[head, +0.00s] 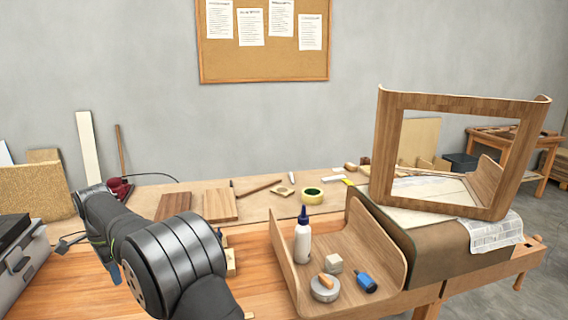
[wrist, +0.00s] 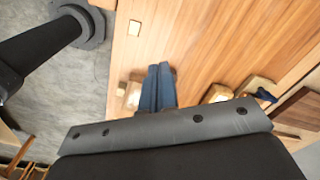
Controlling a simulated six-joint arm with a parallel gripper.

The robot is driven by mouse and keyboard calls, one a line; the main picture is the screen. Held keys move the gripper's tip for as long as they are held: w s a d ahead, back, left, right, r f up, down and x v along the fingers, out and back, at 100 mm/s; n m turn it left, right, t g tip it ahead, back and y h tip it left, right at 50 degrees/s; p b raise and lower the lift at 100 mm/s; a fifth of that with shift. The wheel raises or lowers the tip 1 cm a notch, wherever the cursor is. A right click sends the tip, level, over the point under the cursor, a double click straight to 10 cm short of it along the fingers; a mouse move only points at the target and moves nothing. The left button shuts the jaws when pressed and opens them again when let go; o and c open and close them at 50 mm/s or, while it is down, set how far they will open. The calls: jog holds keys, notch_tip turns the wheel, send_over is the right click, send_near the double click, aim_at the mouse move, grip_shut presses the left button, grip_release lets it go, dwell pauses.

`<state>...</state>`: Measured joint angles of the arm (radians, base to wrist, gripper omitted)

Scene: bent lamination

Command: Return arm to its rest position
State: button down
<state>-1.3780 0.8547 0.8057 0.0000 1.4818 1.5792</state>
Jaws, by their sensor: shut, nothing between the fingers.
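My arm rises from the bottom left of the head view, bent over the left part of the wooden workbench (head: 70,285). My gripper (wrist: 158,72) shows in the wrist view as two blue-grey fingers pressed together with nothing between them. The fingers are over the bench top (wrist: 185,30), close to small pale wood blocks; I cannot tell the height above it.
A bent wood tray (head: 390,240) holds a white glue bottle (head: 303,242), a round tin (head: 325,288) and a small blue bottle (head: 366,283). A bent wood frame (head: 384,150) stands on a covered form (head: 440,250) at right. A grey toolbox (head: 25,265) is at left.

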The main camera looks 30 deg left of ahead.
jog(key=shift+w+d+r+n, duration=0.3)
jog(key=shift+n, duration=0.5)
